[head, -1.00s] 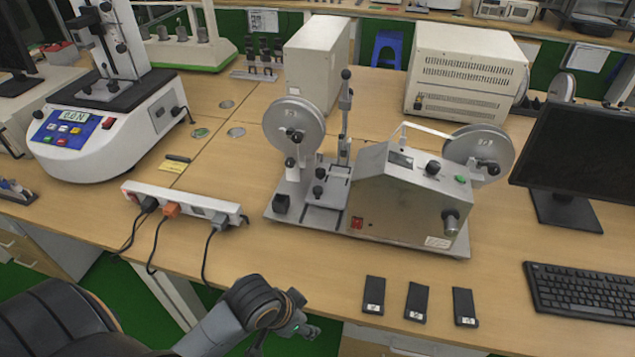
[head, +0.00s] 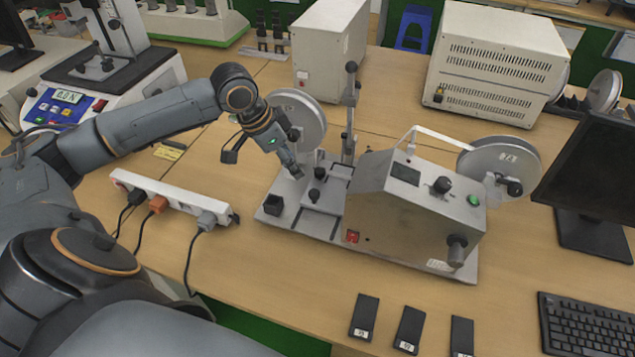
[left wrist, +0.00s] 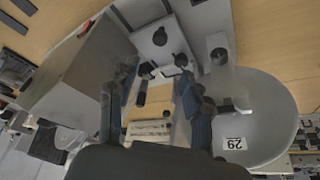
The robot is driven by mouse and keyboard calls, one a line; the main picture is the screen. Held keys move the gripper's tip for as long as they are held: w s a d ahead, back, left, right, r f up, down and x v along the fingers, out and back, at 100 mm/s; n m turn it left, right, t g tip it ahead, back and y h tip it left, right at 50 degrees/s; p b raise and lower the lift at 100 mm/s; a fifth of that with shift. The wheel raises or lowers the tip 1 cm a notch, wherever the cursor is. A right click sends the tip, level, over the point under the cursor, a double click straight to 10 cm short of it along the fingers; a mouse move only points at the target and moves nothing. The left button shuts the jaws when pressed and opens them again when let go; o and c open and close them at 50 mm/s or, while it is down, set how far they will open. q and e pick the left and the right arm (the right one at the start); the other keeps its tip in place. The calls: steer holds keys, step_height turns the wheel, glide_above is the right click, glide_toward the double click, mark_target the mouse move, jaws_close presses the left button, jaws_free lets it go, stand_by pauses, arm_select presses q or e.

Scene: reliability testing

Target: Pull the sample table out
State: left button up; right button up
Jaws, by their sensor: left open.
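The sample table (head: 328,198) is the small silver plate with a black knob (head: 315,194) on the base of the bench machine (head: 415,210), left of its sloped housing. It also shows in the left wrist view (left wrist: 150,42), ahead of the fingers. My left gripper (head: 264,165) is open, at the left side of the machine in front of the left reel (head: 305,112). In the left wrist view its two fingers (left wrist: 152,112) are spread, and nothing is held between them. I cannot tell whether a finger touches the machine. My right gripper is not in view.
A white power strip (head: 172,195) with plugged cables lies left of the machine, below my left arm. A vertical post (head: 350,115) stands behind the sample table. Several black blocks (head: 365,316) lie at the front. A monitor (head: 590,175) and keyboard (head: 585,325) are at right.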

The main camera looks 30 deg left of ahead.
arm_select(q)
glide_toward(314, 192)
steer(key=p+x, duration=0.1)
steer(key=x, duration=0.7)
steer(key=shift+f, duration=0.25)
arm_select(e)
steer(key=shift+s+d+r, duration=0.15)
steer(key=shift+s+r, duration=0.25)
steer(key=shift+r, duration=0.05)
arm_select(q)
jaws_close()
